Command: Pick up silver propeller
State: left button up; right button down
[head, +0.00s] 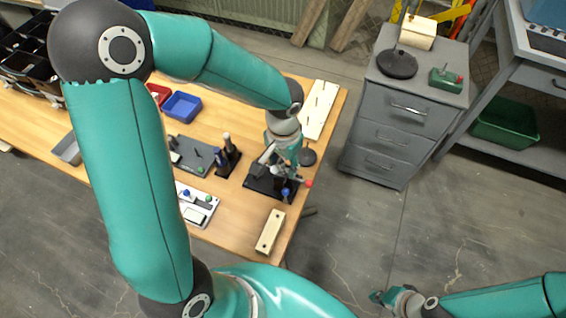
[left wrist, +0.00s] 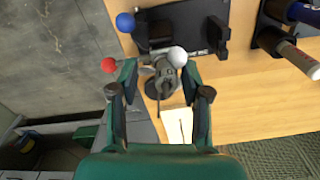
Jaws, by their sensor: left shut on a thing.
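The silver propeller (left wrist: 162,82) is a grey metallic piece between the fingers of my left gripper (left wrist: 160,72) in the left wrist view. My left gripper is shut on it, beside a black stand (left wrist: 180,32) on the table. In the head view my left gripper (head: 284,160) is over the table's right part, and its own fingers and wrist hide most of the propeller. A red ball (left wrist: 108,65), a blue ball (left wrist: 125,22) and a white ball (left wrist: 177,56) show close by. My right gripper (head: 384,297) is low at the bottom right, away from the table; its opening is unclear.
The wooden table (head: 235,215) also holds a blue bin (head: 182,106), a grey tool plate (head: 190,152), a white fixture (head: 196,205) and a pale block (head: 270,231). A grey drawer cabinet (head: 400,125) stands to the right. Bare floor lies between.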

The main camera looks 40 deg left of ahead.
aim_at(284, 163)
pick_arm(q)
notch_tip(284, 163, up, 20)
jog(key=shift+p, duration=0.3)
dwell(0.3)
jog(key=shift+f, duration=0.15)
